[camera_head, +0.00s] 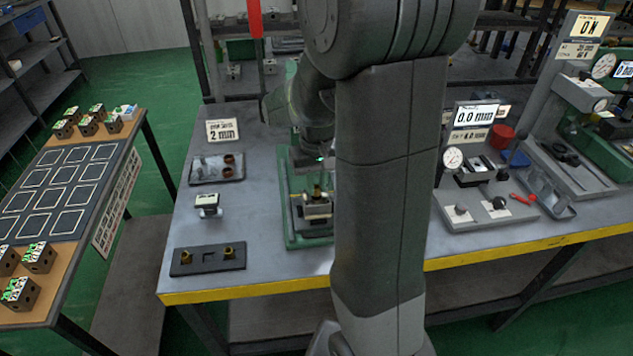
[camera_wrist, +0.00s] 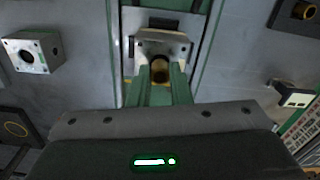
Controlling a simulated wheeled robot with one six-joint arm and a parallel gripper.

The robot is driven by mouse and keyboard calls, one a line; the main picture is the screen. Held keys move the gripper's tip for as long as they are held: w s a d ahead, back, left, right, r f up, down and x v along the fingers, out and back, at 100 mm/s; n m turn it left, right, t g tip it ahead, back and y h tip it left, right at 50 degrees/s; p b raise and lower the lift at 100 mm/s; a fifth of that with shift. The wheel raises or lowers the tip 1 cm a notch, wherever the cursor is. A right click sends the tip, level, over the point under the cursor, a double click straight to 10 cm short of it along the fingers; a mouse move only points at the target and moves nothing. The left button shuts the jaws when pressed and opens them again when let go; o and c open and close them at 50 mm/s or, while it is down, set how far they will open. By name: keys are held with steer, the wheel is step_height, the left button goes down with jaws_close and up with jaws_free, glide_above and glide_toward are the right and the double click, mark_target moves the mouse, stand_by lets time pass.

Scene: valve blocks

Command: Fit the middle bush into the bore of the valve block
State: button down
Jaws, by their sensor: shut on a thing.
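The valve block (camera_head: 317,209) is a small metal block clamped in the green fixture (camera_head: 308,241), left of my arm in the head view. In the wrist view its pale top face (camera_wrist: 177,44) shows just beyond my fingertips. The middle bush (camera_wrist: 160,72) is a brass ring held between the two green fingers of my gripper (camera_wrist: 160,82). The bush also shows as a small brass spot over the block in the head view (camera_head: 317,190). It covers the bore, so I cannot tell whether its lower end has entered it.
A black holder (camera_head: 208,260) has a brass bush at each end and an empty middle place. A small block-like item (camera_head: 207,206), a tray with brown rings (camera_head: 217,168) and a "2 mm" sign (camera_head: 222,131) stand nearby. A gauge stand (camera_head: 486,200) is to the right.

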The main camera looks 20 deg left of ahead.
steer(key=shift+f+b, duration=0.3)
steer(key=shift+f, duration=0.25)
stand_by(0.4)
steer(key=c, duration=1.3)
jaws_free()
steer(key=shift+o, duration=0.2)
step_height(320, 180, up, 14)
steer(key=shift+p, duration=0.4)
steer(key=shift+f, duration=0.25)
